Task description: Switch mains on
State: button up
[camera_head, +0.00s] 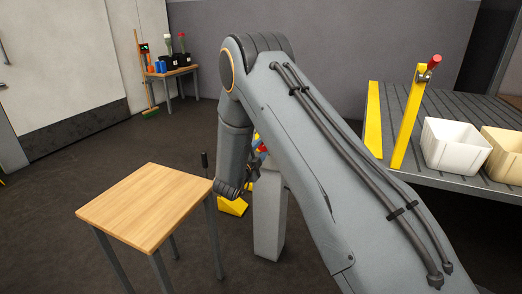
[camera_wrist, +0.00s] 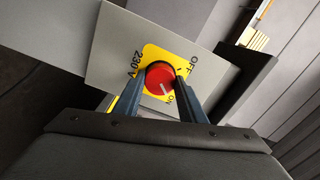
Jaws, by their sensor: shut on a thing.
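The mains switch is a round red knob (camera_wrist: 160,75) on a yellow plate (camera_wrist: 151,53) marked OFF, ON and 230 V, in the wrist view. The plate sits on a pale grey panel (camera_wrist: 115,45). My gripper (camera_wrist: 160,80) is shut on the knob, one dark finger on each side. The white line on the knob points down and slightly right, toward the ON mark. In the head view a grey post (camera_head: 268,218) stands below my gripper, and only a little red and yellow shows there, mostly hidden by my arm.
A wooden table (camera_head: 148,205) stands empty at front left. A slatted bench (camera_head: 445,110) at right carries a white bin (camera_head: 455,147), a cream bin (camera_head: 505,155) and a yellow upright lever (camera_head: 408,118) with a red grip.

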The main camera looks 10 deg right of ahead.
jog(key=shift+a+m, duration=0.15)
jog(key=shift+m, duration=0.35)
jog(key=o, duration=1)
jog(key=shift+a, duration=0.1)
jog(key=shift+o, duration=0.2)
jog(key=shift+d, duration=0.2)
jog(key=v, duration=0.7)
jog(key=shift+s+a, duration=0.25)
jog(key=shift+s, duration=0.05)
